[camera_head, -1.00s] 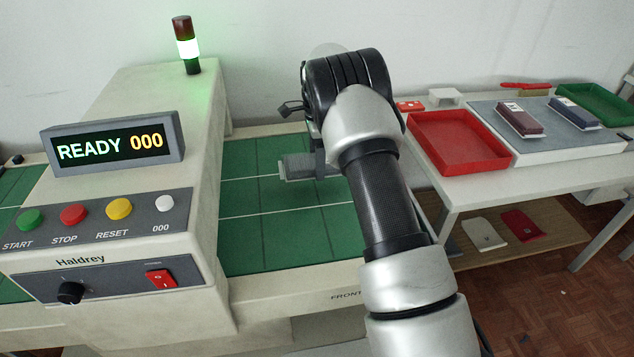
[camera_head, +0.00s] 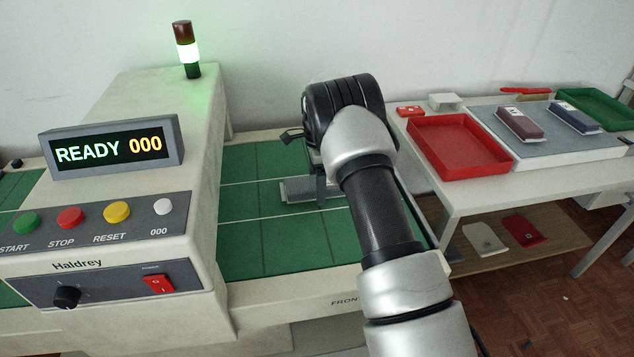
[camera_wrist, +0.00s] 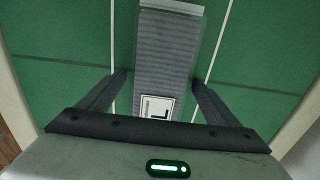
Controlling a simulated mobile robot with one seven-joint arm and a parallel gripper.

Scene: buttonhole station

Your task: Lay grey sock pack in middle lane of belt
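The grey sock pack (camera_head: 297,189) is ribbed, with a pale band at one end. In the wrist view the pack (camera_wrist: 163,55) also shows a white label marked L. My gripper (camera_wrist: 160,78) has a finger on each long side of the pack and appears shut on it. The pack is low over the green belt (camera_head: 265,240), between the two white lane lines and parallel to them, in the middle lane. I cannot tell whether it touches the belt. My arm hides its right end in the head view.
The machine housing (camera_head: 130,215) with buttons and a READY 000 display stands left of the pack. A red tray (camera_head: 455,150), a grey mat (camera_head: 560,148) with two packs, and a green tray (camera_head: 600,108) are on the right-hand table. The belt's front lane is clear.

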